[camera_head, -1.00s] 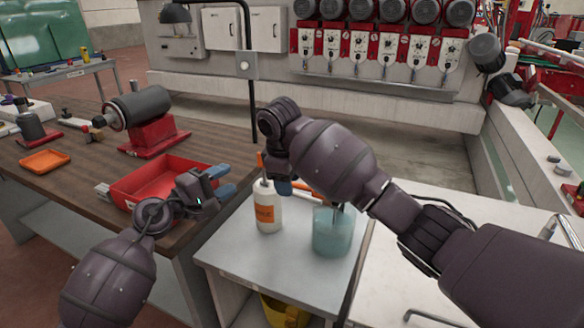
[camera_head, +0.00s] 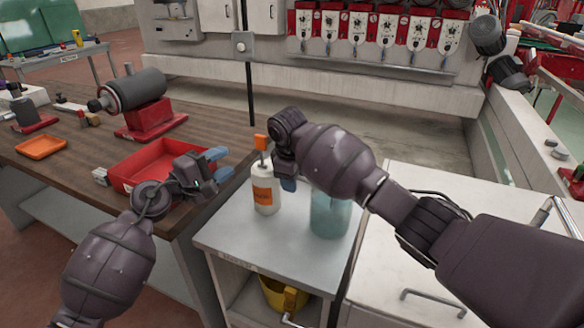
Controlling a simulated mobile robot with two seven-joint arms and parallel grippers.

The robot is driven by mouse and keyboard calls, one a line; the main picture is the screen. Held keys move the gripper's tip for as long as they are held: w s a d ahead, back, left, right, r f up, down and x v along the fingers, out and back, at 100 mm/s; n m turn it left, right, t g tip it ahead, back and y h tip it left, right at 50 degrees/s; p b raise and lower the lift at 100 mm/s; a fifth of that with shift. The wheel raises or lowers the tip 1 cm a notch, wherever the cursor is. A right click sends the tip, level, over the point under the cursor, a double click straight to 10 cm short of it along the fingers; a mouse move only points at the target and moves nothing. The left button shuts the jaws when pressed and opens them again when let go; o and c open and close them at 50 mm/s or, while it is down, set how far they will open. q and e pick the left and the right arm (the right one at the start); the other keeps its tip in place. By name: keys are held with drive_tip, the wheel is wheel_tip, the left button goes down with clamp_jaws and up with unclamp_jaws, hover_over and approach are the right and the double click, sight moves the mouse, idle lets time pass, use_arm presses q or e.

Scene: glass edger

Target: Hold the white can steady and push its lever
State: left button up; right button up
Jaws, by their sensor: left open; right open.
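The white can (camera_head: 265,192) is a white bottle with an orange label and an orange top piece (camera_head: 262,143). It stands upright on the small grey table. My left gripper (camera_head: 221,163) is left of the can, its blue-tipped fingers apart and pointing toward it, with nothing between them. My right gripper (camera_head: 288,182) is just right of the can, pointing down. Its fingers are partly hidden by its own wrist, and I cannot tell whether it touches the can.
A teal translucent jar (camera_head: 331,213) stands right of the can, partly behind my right arm. A red tray (camera_head: 140,165), an orange tray (camera_head: 42,147) and a grinder motor (camera_head: 137,90) are on the wooden bench. The small table's front (camera_head: 275,256) is clear.

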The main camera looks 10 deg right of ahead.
drive_tip(key=shift+f, duration=0.45)
clamp_jaws()
drive_tip(key=c, duration=0.6)
unclamp_jaws()
drive_tip(key=shift+c, duration=0.2)
clamp_jaws()
